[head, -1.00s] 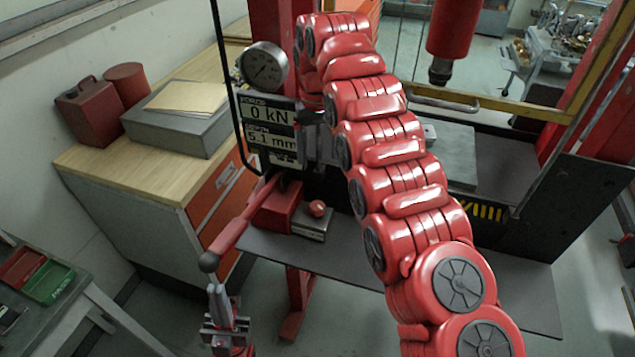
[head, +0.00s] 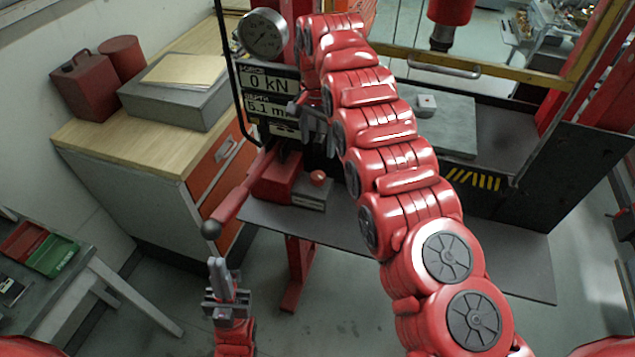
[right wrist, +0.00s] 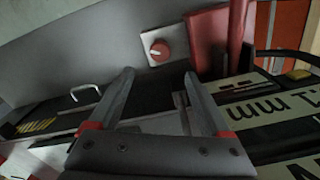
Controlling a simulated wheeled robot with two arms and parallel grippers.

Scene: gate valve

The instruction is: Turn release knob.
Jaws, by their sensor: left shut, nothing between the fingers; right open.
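The red round release knob (head: 318,178) sits on a small grey block beside a red pump body, below the readout panel. In the right wrist view the knob (right wrist: 159,50) shows on its light plate, beyond the fingertips. My right gripper (right wrist: 159,75) is open and empty, with the knob lying ahead of the gap and apart from both fingers. In the head view my right arm hides most of this gripper; only grey finger parts show in front of the panel, above the knob. My left gripper (head: 223,270) is shut and empty, low and left of the knob.
A red pump lever (head: 238,203) with a dark ball end slants out left of the knob. The readout panel (head: 268,90) and gauge (head: 264,35) stand above it. The press bed (head: 450,135) is at right. A wooden-topped cabinet (head: 95,140) stands left.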

